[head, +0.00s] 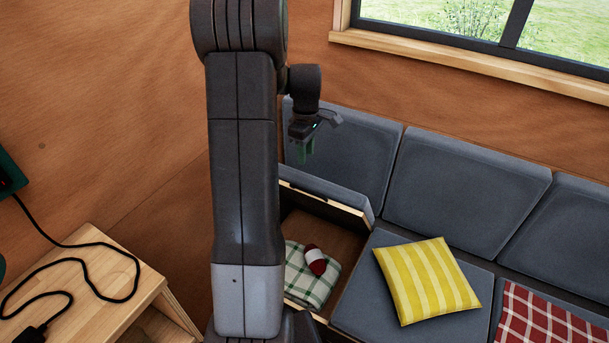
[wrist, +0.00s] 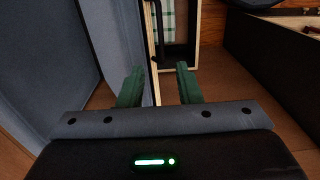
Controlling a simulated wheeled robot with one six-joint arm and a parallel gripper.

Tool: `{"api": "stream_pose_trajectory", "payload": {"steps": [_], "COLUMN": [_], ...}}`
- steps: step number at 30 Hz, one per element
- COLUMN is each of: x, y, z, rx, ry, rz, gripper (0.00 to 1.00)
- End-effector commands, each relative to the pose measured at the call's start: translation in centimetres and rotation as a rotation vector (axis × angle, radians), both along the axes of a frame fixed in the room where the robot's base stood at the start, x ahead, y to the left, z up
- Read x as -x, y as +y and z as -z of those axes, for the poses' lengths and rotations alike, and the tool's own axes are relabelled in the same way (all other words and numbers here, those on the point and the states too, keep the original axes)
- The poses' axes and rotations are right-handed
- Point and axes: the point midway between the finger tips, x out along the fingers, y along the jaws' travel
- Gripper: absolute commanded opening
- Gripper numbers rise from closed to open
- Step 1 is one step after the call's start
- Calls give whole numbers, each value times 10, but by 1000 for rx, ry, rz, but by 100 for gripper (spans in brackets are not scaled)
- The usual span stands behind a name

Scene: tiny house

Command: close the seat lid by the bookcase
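The seat lid (head: 330,191), a grey cushion on a pale wooden board, stands tilted up over an open compartment (head: 340,243) at the left end of the bench. My arm's column hides its left part in the head view. In the wrist view the lid (wrist: 128,40) shows edge-on with its wooden board. My gripper (head: 304,155) is above the lid, in front of the backrest. Its green fingers are apart with nothing held, and it also shows in the wrist view (wrist: 159,88). The lid's edge appears between the fingertips there; I cannot tell whether they touch.
A green checked cloth (head: 303,272) and a red-and-white item (head: 316,260) lie in the compartment. A wooden unit (head: 100,250) with a black cable stands left.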

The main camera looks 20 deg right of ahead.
Motion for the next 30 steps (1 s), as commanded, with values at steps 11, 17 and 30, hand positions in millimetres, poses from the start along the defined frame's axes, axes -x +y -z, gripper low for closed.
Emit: {"api": "stream_pose_trajectory", "payload": {"steps": [11, 17, 30], "x": [2, 2, 1], "y": [1, 1, 1], "z": [77, 110, 128], "rx": [-2, -2, -1], "ry": [6, 4, -1], "rz": [2, 2, 2], "gripper": [31, 31, 31]}}
